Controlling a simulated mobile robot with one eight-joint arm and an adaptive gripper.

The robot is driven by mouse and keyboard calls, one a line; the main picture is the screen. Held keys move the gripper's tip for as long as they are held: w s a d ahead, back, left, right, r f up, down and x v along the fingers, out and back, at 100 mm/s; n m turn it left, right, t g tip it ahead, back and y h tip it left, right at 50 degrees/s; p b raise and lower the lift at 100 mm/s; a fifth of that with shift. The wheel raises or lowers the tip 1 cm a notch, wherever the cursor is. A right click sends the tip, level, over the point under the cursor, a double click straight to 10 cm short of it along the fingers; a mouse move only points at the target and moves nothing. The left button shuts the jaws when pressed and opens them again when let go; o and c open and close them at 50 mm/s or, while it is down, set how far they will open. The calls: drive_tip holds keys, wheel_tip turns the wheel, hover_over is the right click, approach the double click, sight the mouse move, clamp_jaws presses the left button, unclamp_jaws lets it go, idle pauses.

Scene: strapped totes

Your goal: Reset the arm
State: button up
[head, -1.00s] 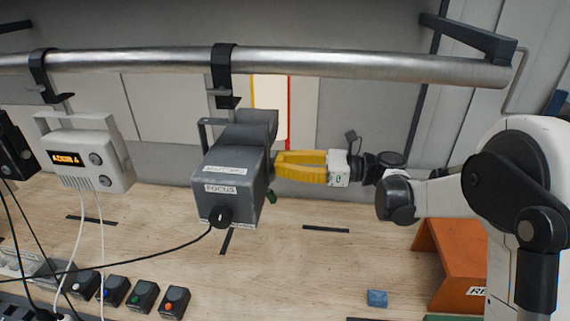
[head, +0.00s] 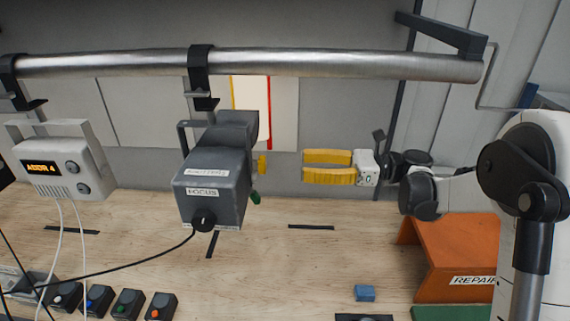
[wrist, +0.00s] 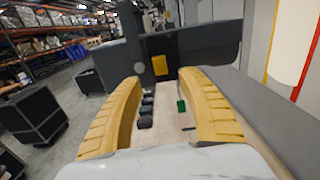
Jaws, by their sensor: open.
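My gripper (head: 304,166) has two yellow fingers and is open and empty. In the head view it hangs above the wooden bench, to the right of the grey box labelled FOCUS (head: 212,177), with a clear gap between them. A yellow knob (head: 262,165) and a green knob (head: 255,197) stick out of the box's right side. In the wrist view the yellow knob (wrist: 160,65) shows ahead between the fingers, and the green one (wrist: 181,105) lower right. My arm reaches in from the right.
A metal rail (head: 330,65) runs above, carrying the grey box and a white display unit (head: 62,165) on hooks. An orange REPAIR bin (head: 455,255) stands at right. A blue block (head: 365,293) and several button boxes (head: 128,303) lie on the bench. Cables hang at left.

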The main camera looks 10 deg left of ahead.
drive_tip(key=shift+d, duration=0.7)
drive_tip(key=s+d+f+n+t+h+b, duration=0.4)
drive_tip(key=s+f+n+h+b, duration=0.2)
drive_tip(key=s+f+h+b, duration=0.35)
drive_tip(key=s+d+f+n+t+h+b, duration=0.4)
drive_tip(key=s+d+f+n+h+b, duration=0.2)
drive_tip(key=s+d+f+n, duration=0.5)
drive_tip(key=s+d+f+h, duration=0.2)
drive_tip(key=d, duration=0.2)
drive_tip(key=shift+s+d+f, duration=0.2)
drive_tip(key=shift+d+f, duration=0.05)
drive_tip(key=shift+f, duration=0.15)
drive_tip(key=shift+h, duration=0.25)
